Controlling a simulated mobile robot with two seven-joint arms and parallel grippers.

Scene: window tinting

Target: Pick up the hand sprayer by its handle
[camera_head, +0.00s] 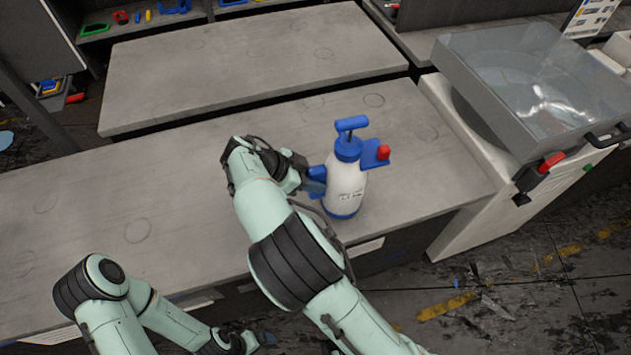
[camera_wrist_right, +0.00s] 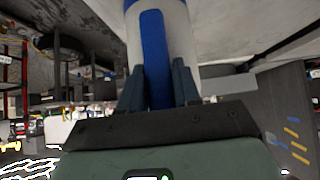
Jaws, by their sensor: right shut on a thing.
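The hand sprayer (camera_head: 347,184) is a white bottle with a blue base, a blue pump top and a red nozzle. It stands upright on the grey workbench (camera_head: 190,200), or very close above it; I cannot tell which. My right gripper (camera_head: 316,180) is at its left side, shut on the blue handle. In the right wrist view the blue handle (camera_wrist_right: 154,58) runs between the two fingers of my right gripper (camera_wrist_right: 158,85), with the white bottle behind. My left gripper (camera_head: 245,340) is low at the bottom edge, away from the sprayer, and its fingers are not clear.
A machine with a clear lid (camera_head: 540,85) and a red-tipped handle stands right of the bench. A second grey worktop (camera_head: 250,65) lies behind. Small tools sit on a shelf (camera_head: 145,20) at the upper left. The bench left of the sprayer is clear.

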